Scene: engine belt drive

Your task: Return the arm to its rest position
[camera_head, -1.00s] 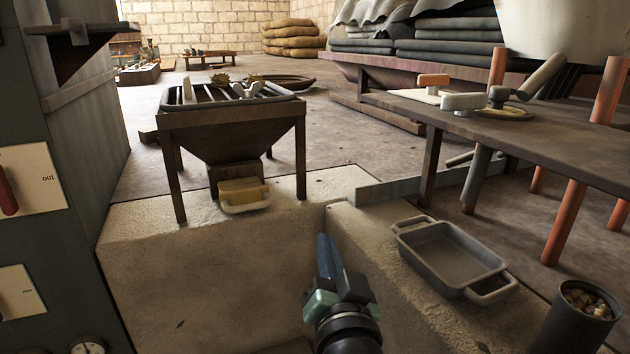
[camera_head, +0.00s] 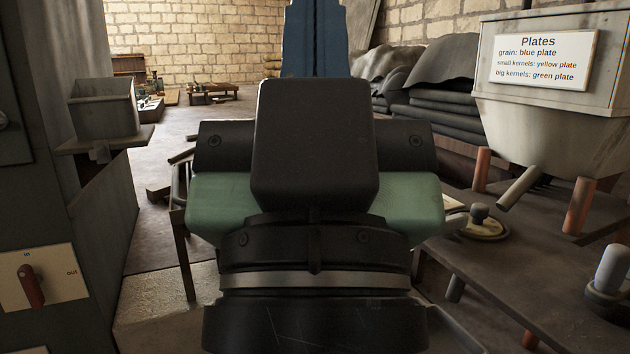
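My gripper (camera_head: 315,42) is raised close in front of the camera and points upward in the picture. Its blue fingers lie side by side with no visible gap, and nothing shows between them. The fingertips run out of the top edge of the view. My dark wrist and green gripper body fill the middle of the picture and hide much of the place behind.
A dark table (camera_head: 540,270) with knobbed lids stands at right, below a pale hopper (camera_head: 555,130) with a plates sign (camera_head: 540,57). At left is a cabinet with a red lever (camera_head: 32,286) and a small box (camera_head: 103,106) on a shelf.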

